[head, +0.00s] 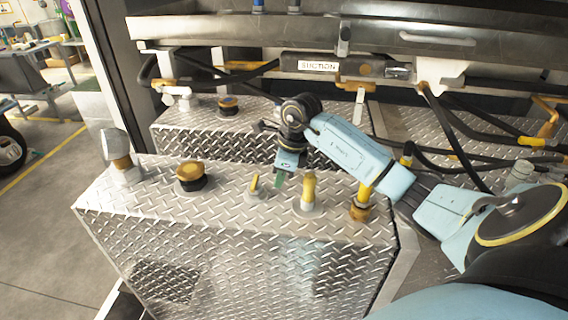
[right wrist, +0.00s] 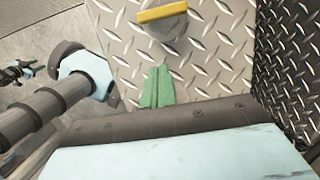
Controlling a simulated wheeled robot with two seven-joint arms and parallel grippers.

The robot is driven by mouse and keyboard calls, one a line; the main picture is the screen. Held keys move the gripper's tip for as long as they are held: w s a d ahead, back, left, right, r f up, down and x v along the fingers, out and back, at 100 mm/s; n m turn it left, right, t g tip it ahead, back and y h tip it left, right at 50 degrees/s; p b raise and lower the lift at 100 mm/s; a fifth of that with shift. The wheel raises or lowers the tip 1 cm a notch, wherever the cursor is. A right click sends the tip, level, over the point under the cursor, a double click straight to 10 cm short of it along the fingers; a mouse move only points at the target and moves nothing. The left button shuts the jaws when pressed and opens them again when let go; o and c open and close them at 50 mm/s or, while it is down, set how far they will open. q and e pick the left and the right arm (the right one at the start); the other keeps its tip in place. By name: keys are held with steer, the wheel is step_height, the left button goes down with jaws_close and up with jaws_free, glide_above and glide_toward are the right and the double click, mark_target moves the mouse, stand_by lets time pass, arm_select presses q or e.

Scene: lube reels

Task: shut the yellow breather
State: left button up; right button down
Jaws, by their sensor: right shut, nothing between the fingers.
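The nearest yellow fitting to my right gripper (head: 279,179) is a small yellow handle (head: 255,183) on a round silver base, on top of the front diamond-plate box. I take it to be the yellow breather. In the right wrist view its yellow bar (right wrist: 162,12) lies nearly level at the top edge, and its base is partly cut off. My right gripper hangs just right of it, pointing down. Its green fingers (right wrist: 157,87) are together and empty, with a visible gap to the handle. My left gripper does not show in the head view.
An upright yellow handle (head: 308,188) stands just right of the gripper, with a brass fitting (head: 360,206) beyond. A yellow-topped black cap (head: 190,175) and a silver-headed fitting (head: 118,150) stand left. Hoses and a steel rail (head: 400,40) lie behind.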

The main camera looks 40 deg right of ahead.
mark_target(255, 185)
steer(key=shift+x, duration=1.2)
steer(key=shift+w+a+r, duration=0.25)
steer(key=shift+w+a, duration=0.6)
steer(key=shift+w, duration=0.1)
steer(key=shift+w+a, duration=0.35)
steer(key=shift+w, duration=0.1)
arm_select(q)
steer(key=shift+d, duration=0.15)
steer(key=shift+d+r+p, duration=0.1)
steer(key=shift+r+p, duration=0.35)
steer(key=shift+p, duration=0.1)
arm_select(e)
steer(key=shift+a+m, duration=0.25)
steer(key=shift+m, duration=0.45)
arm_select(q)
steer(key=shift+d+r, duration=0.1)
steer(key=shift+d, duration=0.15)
arm_select(e)
steer(key=shift+a, duration=0.1)
